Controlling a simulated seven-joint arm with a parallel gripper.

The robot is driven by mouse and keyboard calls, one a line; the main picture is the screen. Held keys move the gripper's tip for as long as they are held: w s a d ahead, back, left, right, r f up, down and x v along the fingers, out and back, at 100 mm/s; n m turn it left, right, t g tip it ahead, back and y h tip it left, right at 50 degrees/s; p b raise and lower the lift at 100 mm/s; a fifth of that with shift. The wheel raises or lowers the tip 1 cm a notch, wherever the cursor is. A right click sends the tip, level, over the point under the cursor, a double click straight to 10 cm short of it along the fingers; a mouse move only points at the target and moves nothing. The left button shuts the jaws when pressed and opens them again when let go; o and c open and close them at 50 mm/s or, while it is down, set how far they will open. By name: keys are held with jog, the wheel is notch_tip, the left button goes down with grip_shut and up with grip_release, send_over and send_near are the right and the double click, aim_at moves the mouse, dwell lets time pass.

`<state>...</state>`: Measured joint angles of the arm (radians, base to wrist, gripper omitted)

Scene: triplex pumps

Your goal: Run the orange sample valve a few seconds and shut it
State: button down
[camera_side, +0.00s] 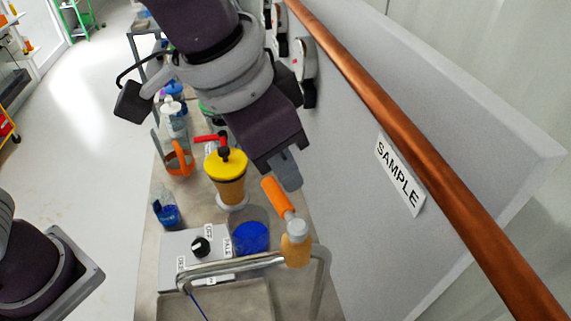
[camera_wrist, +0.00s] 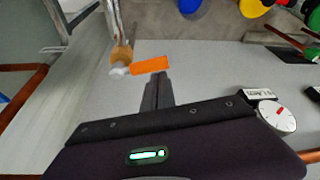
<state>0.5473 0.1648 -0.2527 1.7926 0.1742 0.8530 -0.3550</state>
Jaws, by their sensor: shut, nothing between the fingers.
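The sample valve has an orange lever (camera_side: 276,197) on a tan body (camera_side: 296,249) with a pale cap, at the front of the bench in the side view. In the wrist view the lever (camera_wrist: 150,65) sticks out to the right from the body (camera_wrist: 121,54), crosswise to the metal pipe above it. My gripper (camera_side: 291,183) is shut and empty, close beside the lever's free end. In the wrist view my gripper (camera_wrist: 160,75) is just below that end; I cannot tell whether it touches. I see no flow from the valve.
A grey wall panel with a SAMPLE label (camera_side: 400,174) and a copper pipe (camera_side: 415,150) stand on the right. A bent metal pipe (camera_side: 240,264), a knob box (camera_side: 185,248), a blue dish (camera_side: 250,237) and a yellow-topped container (camera_side: 228,180) crowd the bench. A round gauge (camera_wrist: 277,117) sits right in the wrist view.

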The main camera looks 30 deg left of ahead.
jog(key=shift+s+a+n, duration=0.2)
jog(key=shift+s+n, duration=0.1)
jog(key=shift+n, duration=0.3)
jog(key=shift+s+a+n+t+y, duration=0.35)
jog(key=shift+s+n+y, duration=0.25)
jog(key=shift+n, duration=0.6)
jog(key=shift+s+a+n+y, duration=0.1)
jog(key=shift+s+n+y, duration=0.25)
jog(key=shift+s+n, duration=0.55)
jog(key=shift+s+a+n+y, duration=0.1)
jog(key=shift+s+n+y, duration=0.4)
jog(key=shift+n, duration=0.8)
jog(key=shift+s+n+y, duration=0.25)
jog(key=shift+s+n, duration=0.5)
jog(key=shift+n, duration=0.35)
jog(key=shift+s+d, duration=0.1)
jog(key=shift+s, duration=0.1)
notch_tip(320, 180, up, 10)
jog(key=shift+w, duration=0.2)
